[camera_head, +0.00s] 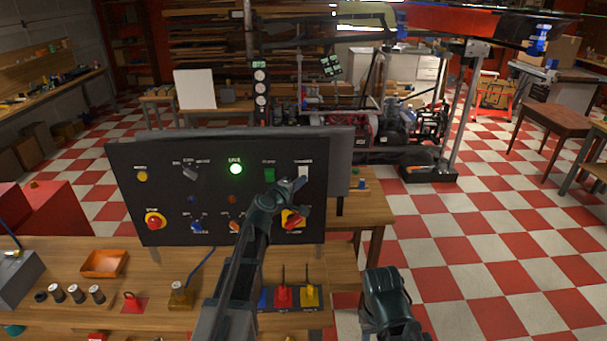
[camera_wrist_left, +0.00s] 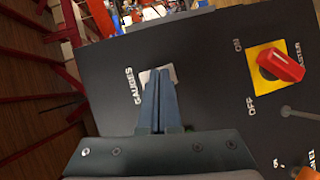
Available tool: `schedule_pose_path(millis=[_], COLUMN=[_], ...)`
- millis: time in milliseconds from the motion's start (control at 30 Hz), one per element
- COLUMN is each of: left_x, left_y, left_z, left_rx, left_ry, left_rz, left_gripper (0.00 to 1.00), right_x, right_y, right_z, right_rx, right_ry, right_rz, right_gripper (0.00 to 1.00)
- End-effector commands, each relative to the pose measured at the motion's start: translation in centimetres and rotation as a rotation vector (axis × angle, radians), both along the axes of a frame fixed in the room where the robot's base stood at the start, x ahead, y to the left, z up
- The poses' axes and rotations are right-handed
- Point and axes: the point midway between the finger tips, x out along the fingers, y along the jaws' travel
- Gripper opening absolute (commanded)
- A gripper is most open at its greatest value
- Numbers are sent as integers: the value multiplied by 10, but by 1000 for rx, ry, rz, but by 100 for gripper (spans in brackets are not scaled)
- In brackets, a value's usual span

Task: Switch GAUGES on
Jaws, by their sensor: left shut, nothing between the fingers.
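The black control panel (camera_head: 225,215) stands upright on the wooden bench. The GAUGES switch (camera_head: 303,171) is a pale rocker or plate at the panel's upper right. In the left wrist view the pale GAUGES switch (camera_wrist_left: 149,77) lies behind my fingertips, with its label beside it. My left gripper (camera_head: 300,183) is shut and empty, its tips right at the switch; it also shows in the left wrist view (camera_wrist_left: 160,72). The fingers cover much of the switch, so I cannot tell contact or the switch's position.
The red MASTER knob on its yellow plate (camera_wrist_left: 278,65) is close beside my left gripper. A green switch (camera_head: 269,174) and a lit green lamp (camera_head: 236,169) are left of GAUGES. An orange tray (camera_head: 104,264) and red and yellow blocks lie on the bench.

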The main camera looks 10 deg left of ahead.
Motion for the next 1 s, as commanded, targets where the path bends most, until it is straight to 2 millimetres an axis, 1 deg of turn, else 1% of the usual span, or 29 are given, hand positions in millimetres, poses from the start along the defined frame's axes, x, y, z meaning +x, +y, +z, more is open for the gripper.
schedule_pose_path(millis=[433,567,900,1000], left_x=[-4,-13,-41,-45], left_y=[-1,-4,-12,-13], left_z=[-2,-7,-21,-22], left_rx=[0,0,-1,-1], left_ry=[0,0,0,0], left_rz=[0,0,0,0], left_gripper=[0,0,0,0], right_x=[0,0,0,0], right_y=[0,0,0,0], right_z=[-3,-7,-21,-23], right_rx=[0,0,0,0], right_ry=[0,0,0,0], right_rz=[0,0,0,0], right_gripper=[50,50,50,50])
